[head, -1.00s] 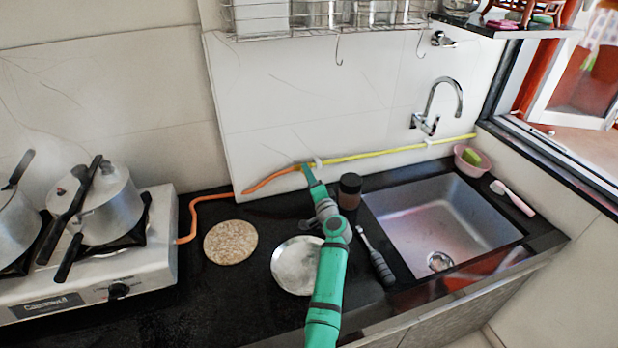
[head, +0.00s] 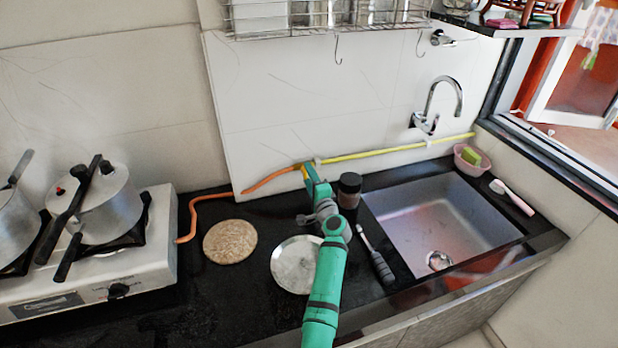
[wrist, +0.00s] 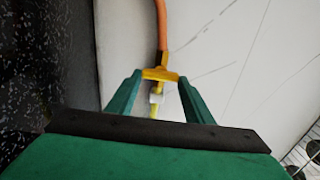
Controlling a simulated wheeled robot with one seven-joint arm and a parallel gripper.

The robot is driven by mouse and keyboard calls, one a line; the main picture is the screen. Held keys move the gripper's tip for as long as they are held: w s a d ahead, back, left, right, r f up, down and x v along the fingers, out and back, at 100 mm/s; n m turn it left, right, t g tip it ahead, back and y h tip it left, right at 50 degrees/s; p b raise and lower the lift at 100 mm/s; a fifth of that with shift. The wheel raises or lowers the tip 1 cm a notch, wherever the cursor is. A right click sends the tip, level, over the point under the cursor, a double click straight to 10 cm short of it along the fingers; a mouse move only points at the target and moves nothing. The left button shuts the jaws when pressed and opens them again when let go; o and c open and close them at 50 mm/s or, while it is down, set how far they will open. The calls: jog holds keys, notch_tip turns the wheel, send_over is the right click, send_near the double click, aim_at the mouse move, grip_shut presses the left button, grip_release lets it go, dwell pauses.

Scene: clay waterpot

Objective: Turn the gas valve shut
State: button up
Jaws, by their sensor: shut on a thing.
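The yellow gas valve (wrist: 160,74) sits on the gas line at the wall, where the orange hose (wrist: 161,25) meets the yellow pipe (wrist: 154,110). In the wrist view its flat yellow handle lies crosswise to the line, between my two fingertips. My gripper (wrist: 159,76) is shut on this handle, one green finger at each end. In the head view the valve (head: 304,171) shows only as a small yellow patch beside my gripper (head: 309,172). The valve's body is partly hidden behind the handle.
A dark jar (head: 349,190) stands close to the right of my gripper. A metal plate (head: 297,264), a round board (head: 230,242) and a black-handled brush (head: 376,257) lie on the black counter. The sink (head: 445,225) is at right, the stove (head: 120,270) at left.

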jog(key=shift+a+r, duration=0.2)
jog(key=shift+a, duration=0.35)
jog(key=o, duration=1)
jog(key=shift+o, duration=0.3)
jog(key=shift+d, duration=0.15)
jog(key=v, duration=1.1)
jog(key=shift+r, duration=0.2)
jog(key=shift+f, duration=0.1)
